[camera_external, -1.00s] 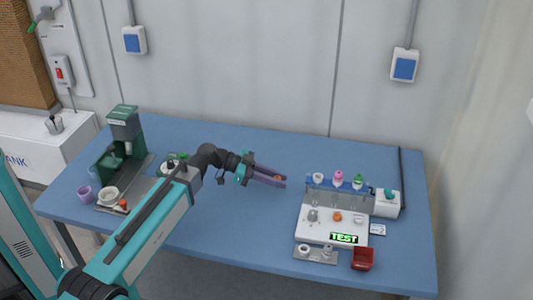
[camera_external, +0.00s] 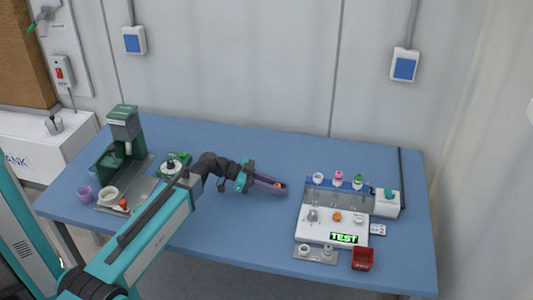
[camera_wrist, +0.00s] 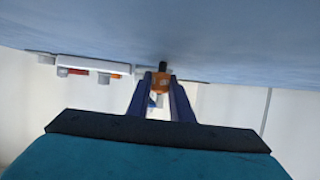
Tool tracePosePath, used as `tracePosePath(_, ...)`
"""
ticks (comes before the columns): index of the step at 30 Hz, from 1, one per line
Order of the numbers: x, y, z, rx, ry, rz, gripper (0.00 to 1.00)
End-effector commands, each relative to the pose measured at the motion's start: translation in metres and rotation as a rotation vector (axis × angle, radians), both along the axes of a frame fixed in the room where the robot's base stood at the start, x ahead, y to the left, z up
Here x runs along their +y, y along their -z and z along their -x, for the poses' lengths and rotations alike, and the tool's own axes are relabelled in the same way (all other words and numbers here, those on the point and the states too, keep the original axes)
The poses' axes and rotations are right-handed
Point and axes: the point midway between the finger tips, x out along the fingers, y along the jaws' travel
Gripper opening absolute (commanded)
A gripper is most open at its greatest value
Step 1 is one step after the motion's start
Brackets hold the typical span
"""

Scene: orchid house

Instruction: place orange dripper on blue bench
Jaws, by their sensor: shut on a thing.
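My gripper (camera_external: 271,186) has long purple fingers that are shut on a small orange dripper (camera_external: 279,185). In the wrist view the orange dripper (camera_wrist: 161,83) sits between the fingertips (camera_wrist: 160,90), with a dark tip pointing toward the blue surface. The blue bench (camera_external: 240,150) lies under my gripper, in its bare middle part left of the white test station. I cannot tell whether the dripper touches the bench.
The white test station (camera_external: 320,230) with several small coloured pieces stands at the right, with a red bin (camera_external: 363,258) at its front. A green machine (camera_external: 123,130) and a white cup (camera_external: 108,195) stand at the left. The bench's middle is clear.

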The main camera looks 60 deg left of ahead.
Motion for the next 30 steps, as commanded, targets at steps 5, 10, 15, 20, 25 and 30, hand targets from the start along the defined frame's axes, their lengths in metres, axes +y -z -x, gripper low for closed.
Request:
tracePosePath(5,0.000,0.000,0.000,0.000,0.000,0.000,0.38)
tracePosePath(10,0.000,0.000,0.000,0.000,0.000,0.000,0.38)
tracePosePath(15,0.000,-0.001,0.000,0.000,0.000,0.000,0.38)
tracePosePath(20,0.000,-0.005,0.000,0.000,0.000,0.000,0.38)
tracePosePath(25,0.012,-0.011,0.016,-0.002,-0.002,-0.001,0.38)
tracePosePath(30,0.026,-0.020,0.035,-0.001,-0.003,-0.001,0.38)
